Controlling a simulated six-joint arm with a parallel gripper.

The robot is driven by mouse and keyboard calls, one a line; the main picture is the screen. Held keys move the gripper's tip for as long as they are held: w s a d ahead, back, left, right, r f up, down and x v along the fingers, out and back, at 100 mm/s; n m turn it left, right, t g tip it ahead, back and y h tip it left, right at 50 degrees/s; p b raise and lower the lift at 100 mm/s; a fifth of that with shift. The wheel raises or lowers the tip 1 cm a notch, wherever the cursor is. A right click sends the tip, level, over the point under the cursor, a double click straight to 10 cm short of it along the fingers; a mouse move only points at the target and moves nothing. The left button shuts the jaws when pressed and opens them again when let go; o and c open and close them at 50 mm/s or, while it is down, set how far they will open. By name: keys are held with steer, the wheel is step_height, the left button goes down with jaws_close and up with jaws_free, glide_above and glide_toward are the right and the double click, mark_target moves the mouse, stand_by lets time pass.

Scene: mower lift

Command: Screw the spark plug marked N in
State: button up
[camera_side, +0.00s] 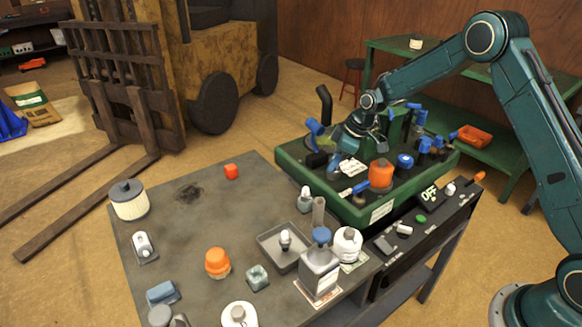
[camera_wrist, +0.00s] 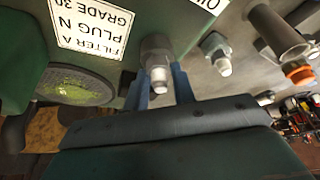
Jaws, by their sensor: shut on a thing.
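In the wrist view a spark plug (camera_wrist: 159,76) with a white tip and a grey metal body sits between my two blue fingers. My gripper (camera_wrist: 161,88) is shut on it. The plug's grey end is against or very close to the green mower body (camera_wrist: 125,75); I cannot tell how deep it sits, and no letter on it is readable. In the side view my gripper (camera_side: 345,148) is low over the left part of the green mower (camera_side: 400,203), and the plug is hidden there. A label (camera_wrist: 92,22) on the mower reads "FILTER A, PLUG N, GRADE 30".
Another white-tipped plug (camera_side: 305,193) stands in a grey holder near the mower. A tray (camera_side: 268,250) holds another plug-like piece. A bottle with a blue cap (camera_side: 320,262) and an orange-capped jar (camera_side: 217,263) stand on the bench. A panel reads "OFF" (camera_side: 430,193).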

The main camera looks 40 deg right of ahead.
steer(key=m+h, duration=0.1)
steer(key=m, duration=0.2)
steer(key=shift+s+f+t, duration=0.1)
steer(key=shift+t, duration=0.3)
steer(key=shift+m, duration=0.4)
steer(key=m+h, duration=0.2)
steer(key=m, duration=0.3)
steer(key=shift+m+h, duration=0.3)
steer(key=shift+m, duration=0.2)
steer(key=m+h, duration=0.1)
steer(key=m, duration=0.2)
steer(key=shift+m+g+h, duration=0.5)
steer(key=shift+m+h, duration=0.1)
steer(key=shift+m, duration=1)
